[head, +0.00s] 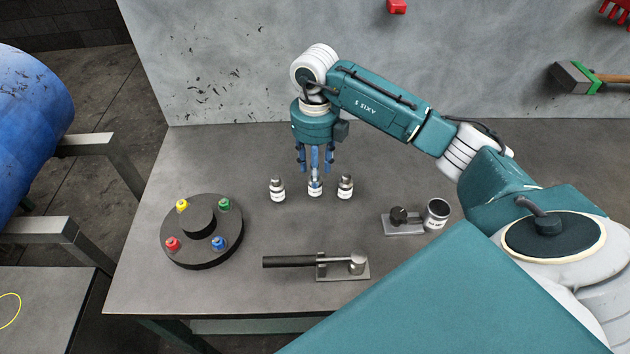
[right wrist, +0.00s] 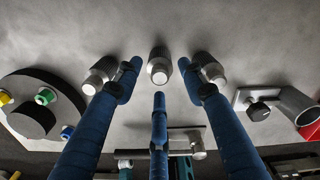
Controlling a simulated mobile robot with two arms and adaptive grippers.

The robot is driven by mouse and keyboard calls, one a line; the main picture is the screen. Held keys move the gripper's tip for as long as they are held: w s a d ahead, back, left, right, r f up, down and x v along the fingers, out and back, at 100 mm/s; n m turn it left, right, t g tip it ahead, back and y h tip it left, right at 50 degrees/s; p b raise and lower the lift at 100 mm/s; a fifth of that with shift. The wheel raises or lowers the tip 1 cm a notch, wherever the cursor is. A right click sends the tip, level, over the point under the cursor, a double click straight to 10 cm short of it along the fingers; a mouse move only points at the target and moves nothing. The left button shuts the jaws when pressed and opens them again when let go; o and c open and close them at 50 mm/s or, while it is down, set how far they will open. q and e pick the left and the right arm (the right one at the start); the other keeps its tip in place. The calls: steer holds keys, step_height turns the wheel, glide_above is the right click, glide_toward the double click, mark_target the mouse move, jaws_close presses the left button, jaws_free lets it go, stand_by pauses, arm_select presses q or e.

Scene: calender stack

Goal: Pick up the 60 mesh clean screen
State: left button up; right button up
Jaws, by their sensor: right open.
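Three small metal cylinders with white labels stand upright in a row on the grey table: a left one (head: 277,189), a middle one (head: 315,188) and a right one (head: 345,188). The labels are too small to read, so I cannot tell which is the 60 mesh clean screen. My right gripper (head: 315,168) points down over the middle cylinder, its blue fingers spread and empty. In the right wrist view the middle cylinder (right wrist: 159,66) shows between the fingertips, with the left one (right wrist: 101,74) and right one (right wrist: 207,70) outside them. My left gripper is out of view.
A round black stand (head: 202,248) with coloured knobs sits at the left. A black-handled lever tool (head: 318,263) lies in front. A plate with a knob (head: 403,224) and a grey cup (head: 436,213) are at the right. A wall (head: 230,60) rises behind.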

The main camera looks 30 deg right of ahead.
steer(key=shift+f, duration=0.35)
jaws_close()
steer(key=shift+r, duration=0.1)
